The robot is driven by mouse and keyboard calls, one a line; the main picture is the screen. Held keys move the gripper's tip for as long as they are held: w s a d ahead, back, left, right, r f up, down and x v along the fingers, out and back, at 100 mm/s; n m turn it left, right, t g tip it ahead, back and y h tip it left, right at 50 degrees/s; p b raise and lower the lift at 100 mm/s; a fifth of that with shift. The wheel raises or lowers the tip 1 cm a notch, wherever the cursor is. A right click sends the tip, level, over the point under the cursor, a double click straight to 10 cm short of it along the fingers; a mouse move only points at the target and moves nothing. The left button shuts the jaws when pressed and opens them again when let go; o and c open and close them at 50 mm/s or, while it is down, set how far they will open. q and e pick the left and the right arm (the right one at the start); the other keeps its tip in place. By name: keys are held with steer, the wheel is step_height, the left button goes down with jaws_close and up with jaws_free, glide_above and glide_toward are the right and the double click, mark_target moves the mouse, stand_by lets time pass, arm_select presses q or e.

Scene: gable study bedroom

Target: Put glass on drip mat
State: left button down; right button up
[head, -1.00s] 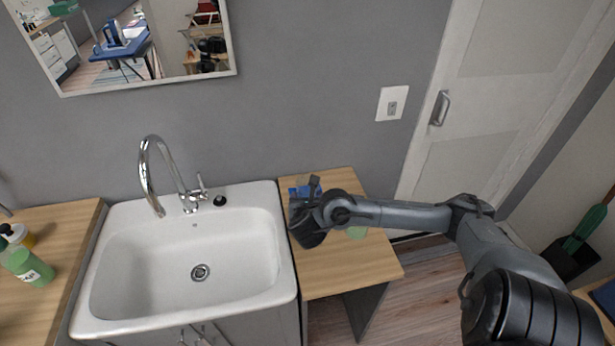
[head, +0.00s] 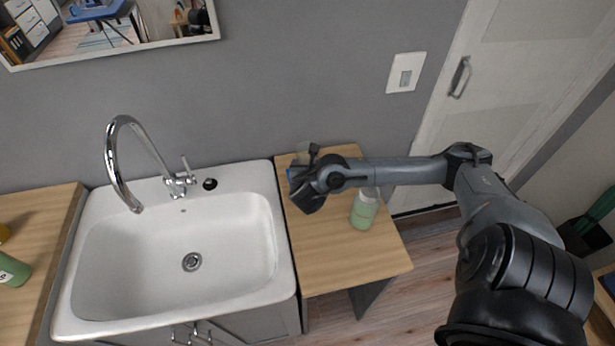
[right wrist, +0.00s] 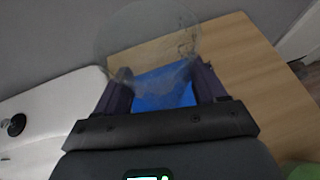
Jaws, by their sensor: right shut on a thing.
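My right gripper (head: 304,184) is above the back left part of the wooden side counter, beside the sink. In the right wrist view its two fingers (right wrist: 162,84) are shut on a clear glass (right wrist: 147,38), whose round outline shows between and beyond them. The blue drip mat (right wrist: 165,92) shows behind and through the glass. Whether the glass touches the mat cannot be told. My left gripper is not in view.
A translucent container with green contents (head: 364,208) stands on the counter (head: 340,260), right of the gripper. The white sink (head: 185,245) with its tall tap (head: 130,165) is to the left. The grey wall is close behind. The counter's front is clear.

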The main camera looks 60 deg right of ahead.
steer(key=shift+f+b, duration=1.1)
steer(key=shift+f, duration=0.95)
steer(key=shift+f, duration=0.1)
steer(key=shift+f, duration=0.15)
steer(key=o, duration=1.2)
steer(key=shift+r, duration=0.4)
steer(key=p+v, duration=0.2)
steer(key=v, duration=0.8)
steer(key=shift+a+p, duration=0.2)
steer(key=shift+p, duration=0.1)
steer(key=shift+v, duration=0.75)
